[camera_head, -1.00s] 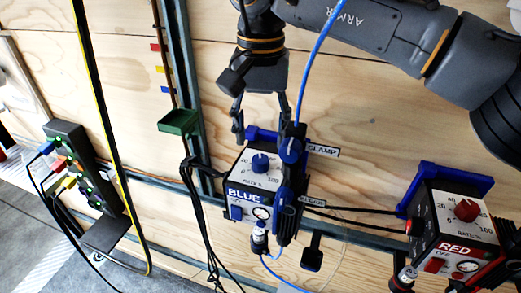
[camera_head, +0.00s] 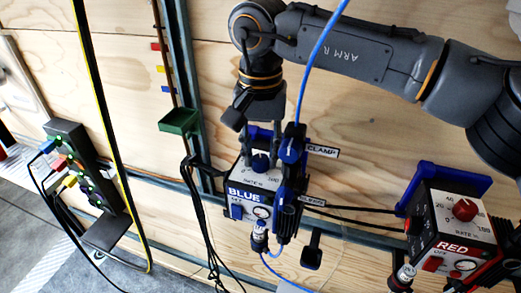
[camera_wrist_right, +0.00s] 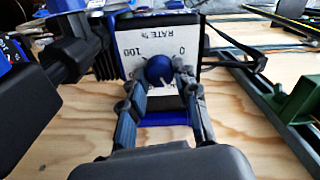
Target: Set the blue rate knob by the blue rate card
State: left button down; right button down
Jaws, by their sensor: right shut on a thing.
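The blue rate knob (camera_head: 260,162) sits on the white dial face of the pump box labelled BLUE (camera_head: 243,193). My right gripper (camera_head: 260,150) comes down from above, with its fingers at the knob. In the right wrist view the round blue knob (camera_wrist_right: 159,69) is between the two fingertips (camera_wrist_right: 160,80), which are shut on its sides. The dial reads upside down there, with 100 at left and 0 at right. The exact setting cannot be read, as fingers cover part of the scale. I cannot make out a blue rate card with a readable value. My left gripper is not in view.
A blue clamp knob (camera_head: 290,150) and a blue hose stand close to the right of the gripper. The RED pump box (camera_head: 452,240) is at right. A green tray (camera_head: 179,121) and small coloured tags (camera_head: 159,69) are on the left rail. A socket strip (camera_head: 85,165) is far left.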

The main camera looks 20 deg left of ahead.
jog(key=shift+m, duration=0.4)
jog(key=m+b, duration=0.1)
jog(key=m, duration=0.1)
jog(key=shift+m, duration=0.4)
jog(key=m, duration=0.3)
jog(key=shift+m+b, duration=0.3)
jog(key=shift+m, duration=0.1)
jog(key=m+b, duration=0.1)
jog(key=m, duration=0.7)
jog(key=shift+b, duration=0.35)
jog(key=m+b, duration=0.1)
jog(key=m, duration=0.6)
jog(key=m+b, duration=0.1)
jog(key=m, duration=0.2)
jog(key=shift+m, duration=0.4)
jog(key=shift+m+b, duration=0.55)
jog(key=shift+m, duration=1.35)
